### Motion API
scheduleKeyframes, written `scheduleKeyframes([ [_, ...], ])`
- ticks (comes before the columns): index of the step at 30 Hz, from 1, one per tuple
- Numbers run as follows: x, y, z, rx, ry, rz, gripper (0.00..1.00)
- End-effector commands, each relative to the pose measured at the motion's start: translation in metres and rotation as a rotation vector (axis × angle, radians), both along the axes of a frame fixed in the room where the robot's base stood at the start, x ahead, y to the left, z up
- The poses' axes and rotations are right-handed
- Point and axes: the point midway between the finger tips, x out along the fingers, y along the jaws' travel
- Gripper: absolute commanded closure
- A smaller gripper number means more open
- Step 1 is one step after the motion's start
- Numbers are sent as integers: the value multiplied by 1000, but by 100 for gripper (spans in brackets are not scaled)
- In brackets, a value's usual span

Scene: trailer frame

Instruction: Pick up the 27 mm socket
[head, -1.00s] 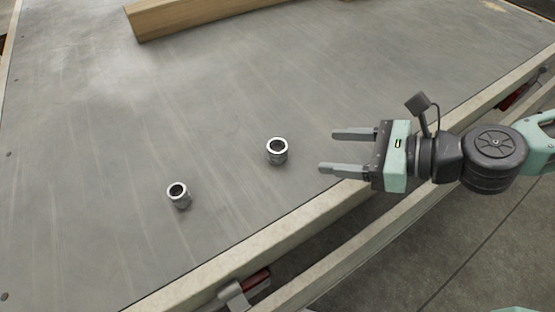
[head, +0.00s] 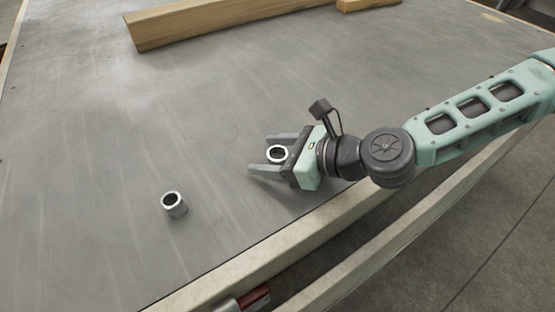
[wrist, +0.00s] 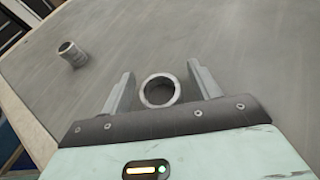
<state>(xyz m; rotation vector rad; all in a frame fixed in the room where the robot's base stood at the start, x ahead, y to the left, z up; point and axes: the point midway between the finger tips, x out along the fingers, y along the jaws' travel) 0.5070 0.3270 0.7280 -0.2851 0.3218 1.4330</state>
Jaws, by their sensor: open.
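Two metal sockets stand upright on the grey deck. The larger-looking one (head: 277,154) is between the open fingers of my gripper (head: 264,153), close to the palm; I cannot read a size on either.
A long wooden beam (head: 200,22) lies across the far side of the deck (head: 90,130), with a shorter wood piece (head: 366,4) beside it. The deck's pale edge rail (head: 270,245) runs below my arm.

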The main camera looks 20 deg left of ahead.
Motion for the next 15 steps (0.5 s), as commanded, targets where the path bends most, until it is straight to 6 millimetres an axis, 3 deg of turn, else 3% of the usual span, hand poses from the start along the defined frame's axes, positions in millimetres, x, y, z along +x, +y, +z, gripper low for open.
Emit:
scheduleKeyframes([
  [9,1,5,-2,0,0,0,41],
  [14,1,5,-2,0,0,0,86],
  [15,1,5,-2,0,0,0,90],
])
